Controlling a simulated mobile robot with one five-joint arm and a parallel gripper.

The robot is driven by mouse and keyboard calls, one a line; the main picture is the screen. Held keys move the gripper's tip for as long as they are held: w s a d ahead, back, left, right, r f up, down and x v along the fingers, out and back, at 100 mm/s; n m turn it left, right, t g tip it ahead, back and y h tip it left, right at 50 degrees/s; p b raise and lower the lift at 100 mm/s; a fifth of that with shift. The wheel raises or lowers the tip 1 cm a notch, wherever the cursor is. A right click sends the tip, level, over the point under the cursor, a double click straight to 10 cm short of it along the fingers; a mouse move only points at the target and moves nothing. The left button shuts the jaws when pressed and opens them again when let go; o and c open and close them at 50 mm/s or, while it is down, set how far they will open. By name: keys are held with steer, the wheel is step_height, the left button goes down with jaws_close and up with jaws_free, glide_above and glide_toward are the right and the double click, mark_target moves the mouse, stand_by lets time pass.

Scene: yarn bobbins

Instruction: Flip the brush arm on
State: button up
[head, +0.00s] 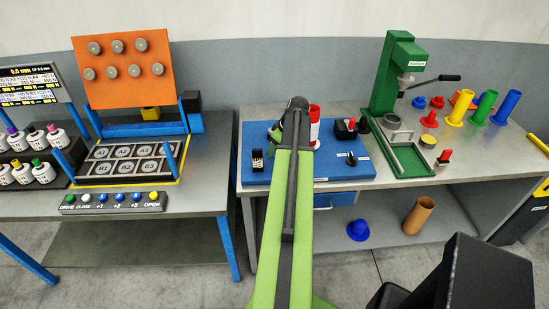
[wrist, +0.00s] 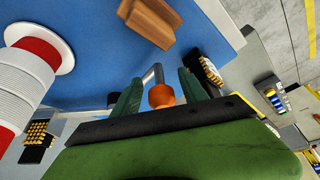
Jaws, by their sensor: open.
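In the wrist view my gripper (wrist: 158,88) is open, its two dark green fingers spread on either side of an orange-brown knob (wrist: 162,96). The knob is at the end of a bent metal rod (wrist: 152,74) low over the blue board; I take this as the brush arm. Contact between fingers and knob cannot be made out. A brown wooden block (wrist: 150,20) is just beyond the rod. In the head view my arm reaches over the blue board (head: 275,172) and hides the fingers and knob.
A red and white bobbin (wrist: 35,65) stands close to the left of my gripper; it also shows in the head view (head: 314,130). A black box with a red part (head: 346,128) and a black lever (head: 351,158) are on the board. A green press (head: 385,85) stands to the right.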

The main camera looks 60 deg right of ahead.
steer(key=shift+f, duration=0.1)
jaws_close()
stand_by(0.3)
stand_by(1.1)
